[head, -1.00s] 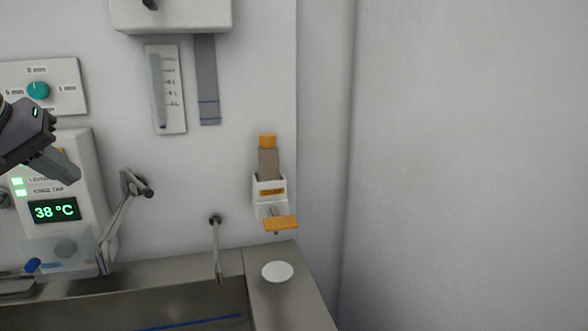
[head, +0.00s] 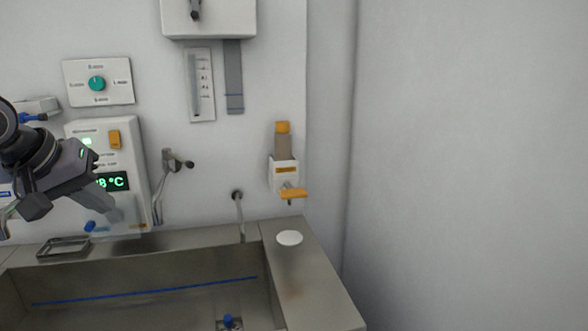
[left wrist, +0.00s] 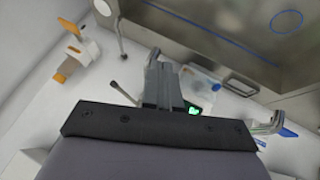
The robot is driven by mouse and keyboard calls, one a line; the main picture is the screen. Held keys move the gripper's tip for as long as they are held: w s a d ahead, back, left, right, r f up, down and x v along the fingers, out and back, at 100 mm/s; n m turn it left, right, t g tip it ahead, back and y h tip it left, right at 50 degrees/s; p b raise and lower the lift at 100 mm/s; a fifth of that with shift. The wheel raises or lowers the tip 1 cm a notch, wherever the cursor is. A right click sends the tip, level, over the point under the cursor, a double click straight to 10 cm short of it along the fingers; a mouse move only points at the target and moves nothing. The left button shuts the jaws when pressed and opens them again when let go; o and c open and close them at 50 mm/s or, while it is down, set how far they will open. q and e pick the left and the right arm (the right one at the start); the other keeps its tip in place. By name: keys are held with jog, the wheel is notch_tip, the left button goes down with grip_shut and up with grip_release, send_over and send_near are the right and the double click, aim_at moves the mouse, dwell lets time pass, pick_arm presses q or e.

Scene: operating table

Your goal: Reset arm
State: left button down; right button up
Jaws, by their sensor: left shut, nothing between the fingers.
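My left gripper (head: 118,212) comes in from the left in the head view, in front of the white control panel with the green temperature display (head: 113,182). It hides part of that display. Its fingers are shut with nothing between them. In the left wrist view the shut left gripper (left wrist: 157,62) points towards the sink side, apart from the objects around it. My right gripper is in neither view.
The steel sink (head: 150,280) lies below, with a white disc (head: 289,238) on its right ledge. A soap dispenser (head: 283,172) with orange parts, a lever tap (head: 166,180), a spout (head: 240,215) and a timer dial (head: 97,83) are on the wall. Right is bare wall.

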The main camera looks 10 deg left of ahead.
pick_arm(q)
jog(key=s+d+f+m, duration=0.1)
jog(key=d+f, duration=0.2)
jog(key=f, duration=0.4)
jog(key=s+d+f+m+g, duration=0.1)
jog(key=s+d+f+m, duration=0.1)
jog(key=f, duration=0.6)
jog(key=s+d+f+m, duration=0.1)
jog(key=d+f, duration=0.4)
jog(key=f, duration=0.3)
jog(key=shift+s+f+m+g, duration=0.2)
jog(key=shift+m+g, duration=0.1)
jog(key=shift+g, duration=0.1)
jog(key=s+d+f+m+g+y, duration=0.1)
jog(key=s+d+f, duration=0.1)
jog(key=s+f, duration=0.65)
jog(key=s+d+f+m+g, duration=0.1)
jog(key=s+f, duration=0.3)
jog(key=s, duration=0.9)
jog(key=w+d+f+t+h, duration=0.1)
jog(key=w+d+f+t, duration=0.2)
jog(key=w+f+t, duration=0.4)
jog(key=shift+f+m+h, duration=0.3)
jog(key=shift+f+h, duration=0.1)
jog(key=shift+f, duration=0.7)
